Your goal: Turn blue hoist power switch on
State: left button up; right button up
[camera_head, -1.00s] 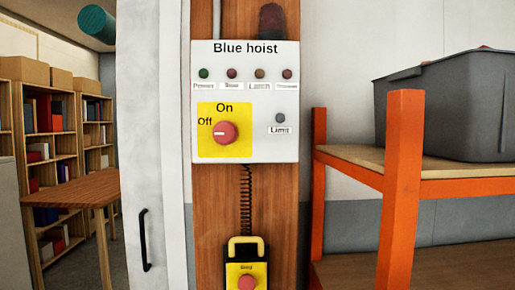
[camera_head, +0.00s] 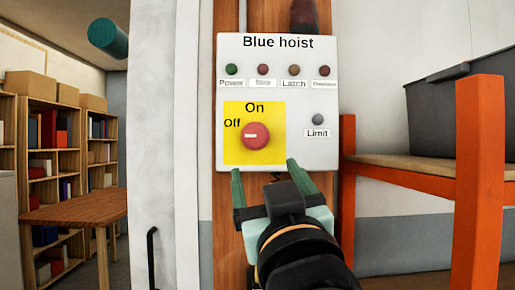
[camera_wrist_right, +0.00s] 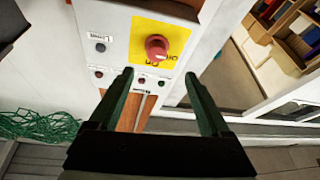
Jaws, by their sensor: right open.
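The Blue hoist panel (camera_head: 277,188) is a white box on a wooden board, with a yellow plate (camera_head: 236,152) marked On and Off. The red power knob (camera_head: 255,136) sits on that plate, and its white mark points left toward Off. My right gripper (camera_head: 264,170) is open and empty, just below the knob in the head view, with its green fingers spread. In the right wrist view the fingers (camera_wrist_right: 158,76) point at the panel, and the knob (camera_wrist_right: 157,46) shows beyond the gap between them, apart from both. My left gripper is not in view.
An orange shelf frame (camera_head: 480,150) with a grey bin (camera_head: 460,115) stands close on the right. A white door (camera_head: 165,120) with a black handle is left of the panel. A green net (camera_wrist_right: 38,128) lies at the left in the right wrist view.

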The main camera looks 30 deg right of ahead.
jog(key=p, duration=0.8)
send_near(257, 138)
jog(key=w+r, duration=0.1)
jog(key=w, duration=0.1)
jog(key=x, duration=0.7)
jog(key=shift+s+d+p, duration=0.1)
jog(key=shift+d+p, duration=0.3)
jog(key=shift+c, duration=0.3)
grip_shut()
